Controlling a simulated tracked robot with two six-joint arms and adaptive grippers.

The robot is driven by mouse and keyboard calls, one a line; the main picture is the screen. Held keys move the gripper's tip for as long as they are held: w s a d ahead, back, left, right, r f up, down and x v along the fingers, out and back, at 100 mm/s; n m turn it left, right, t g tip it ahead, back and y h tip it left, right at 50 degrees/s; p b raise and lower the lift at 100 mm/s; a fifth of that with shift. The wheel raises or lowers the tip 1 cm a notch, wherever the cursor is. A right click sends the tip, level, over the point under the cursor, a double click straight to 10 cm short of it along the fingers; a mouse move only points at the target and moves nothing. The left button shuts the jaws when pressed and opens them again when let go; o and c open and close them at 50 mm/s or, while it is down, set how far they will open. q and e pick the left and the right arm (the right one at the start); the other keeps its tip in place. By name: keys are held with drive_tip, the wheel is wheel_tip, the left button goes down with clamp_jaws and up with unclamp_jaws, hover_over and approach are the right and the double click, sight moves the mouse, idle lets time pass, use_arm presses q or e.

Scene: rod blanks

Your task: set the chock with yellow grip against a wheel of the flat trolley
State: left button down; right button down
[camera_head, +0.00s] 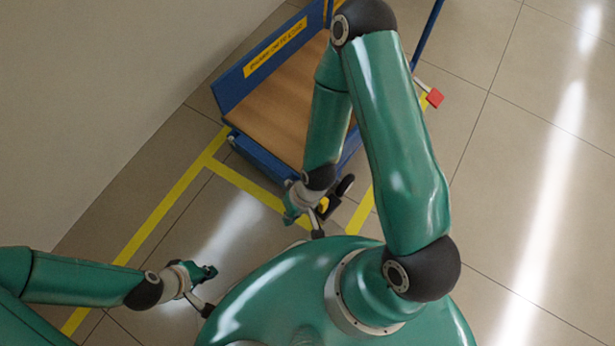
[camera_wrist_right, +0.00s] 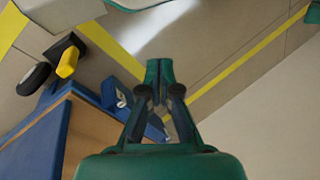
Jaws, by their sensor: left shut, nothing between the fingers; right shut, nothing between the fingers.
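The flat trolley (camera_head: 268,110) has a wooden deck and blue frame; its corner also fills the lower left of the right wrist view (camera_wrist_right: 85,130). The black chock with yellow grip (camera_wrist_right: 67,60) stands on the floor by a dark trolley wheel (camera_wrist_right: 33,79). They look very close; I cannot tell whether they touch. In the head view the chock (camera_head: 334,207) is partly hidden behind my right wrist. My right gripper (camera_head: 290,214) is shut and empty beside the chock, apart from it. My left gripper (camera_head: 208,272) is shut and empty over the floor at lower left.
Yellow floor lines (camera_head: 245,184) run around the trolley. Another wheel with a light bracket (camera_wrist_right: 122,98) shows at the trolley's near corner. A red block-like part (camera_head: 435,97) sticks out at the trolley's right. A wall rises at left. The floor at right is clear.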

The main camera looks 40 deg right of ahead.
drive_tip(key=w+d+f+n+h+b, duration=0.1)
drive_tip(key=w+d+f+n+h, duration=0.1)
drive_tip(key=f+n, duration=0.3)
drive_tip(key=w+d+f+n+g+h+b, duration=0.1)
drive_tip(key=f+n, duration=0.4)
drive_tip(key=f, duration=0.7)
drive_tip(key=w+d+f+n+h+b, duration=0.2)
drive_tip(key=w+d+f+n+h, duration=0.1)
drive_tip(key=f, duration=0.5)
drive_tip(key=shift+w+d+f+n+g+h+b, duration=0.15)
drive_tip(key=shift+w+n+g+h+b, duration=0.2)
drive_tip(key=shift+n, duration=0.55)
drive_tip(key=shift+s+d+r, duration=0.15)
drive_tip(key=shift+s+d, duration=0.15)
drive_tip(key=shift+d, duration=0.3)
drive_tip(key=shift+s+d+r, duration=0.15)
drive_tip(key=shift+s+d, duration=0.15)
drive_tip(key=shift+d, duration=0.25)
drive_tip(key=shift+s+d, duration=0.3)
drive_tip(key=shift+d, duration=0.3)
